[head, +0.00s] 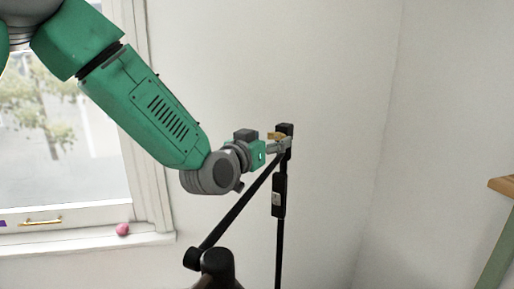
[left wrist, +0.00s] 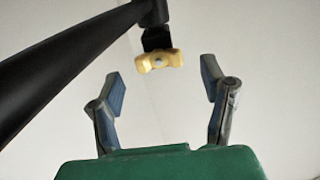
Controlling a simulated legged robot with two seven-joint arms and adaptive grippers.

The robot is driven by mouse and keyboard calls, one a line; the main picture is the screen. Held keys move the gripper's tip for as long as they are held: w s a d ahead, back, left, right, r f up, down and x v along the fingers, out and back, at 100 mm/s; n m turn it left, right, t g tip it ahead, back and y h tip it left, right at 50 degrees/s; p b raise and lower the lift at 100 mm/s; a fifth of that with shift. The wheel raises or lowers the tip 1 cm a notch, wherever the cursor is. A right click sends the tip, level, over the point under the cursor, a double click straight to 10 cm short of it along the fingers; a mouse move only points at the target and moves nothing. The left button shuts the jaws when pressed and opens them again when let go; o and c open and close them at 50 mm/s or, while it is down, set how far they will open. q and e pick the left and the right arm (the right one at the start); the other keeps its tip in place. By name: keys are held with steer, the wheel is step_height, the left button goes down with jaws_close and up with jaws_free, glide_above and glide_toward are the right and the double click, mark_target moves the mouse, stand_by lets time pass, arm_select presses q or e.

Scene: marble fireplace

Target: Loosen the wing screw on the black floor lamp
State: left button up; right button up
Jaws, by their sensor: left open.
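The black floor lamp stands by the wall, with an upright pole (head: 279,248) and a slanted arm (head: 236,212) meeting near its top. The yellow wing screw (head: 273,136) sits at that joint, partly hidden by my gripper in the head view. In the left wrist view the wing screw (left wrist: 158,61) shows clearly beyond the fingertips, centred between them on a black block. My left gripper (head: 284,146) is at the joint, and in the left wrist view (left wrist: 164,87) its two fingers are spread wide with nothing between them. My right gripper is not in view.
A window with a white sill (head: 90,244) is on the left, with a pink ball (head: 122,229) on the sill. The lamp's dark head (head: 217,266) is low in front. A wooden-topped piece of furniture (head: 503,186) stands at the right edge. Between it and the lamp is bare wall.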

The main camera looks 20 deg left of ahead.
arm_select(q)
steer(key=s+a, duration=0.1)
steer(key=s, duration=0.7)
steer(key=shift+a, duration=0.3)
steer(key=shift+f, duration=0.1)
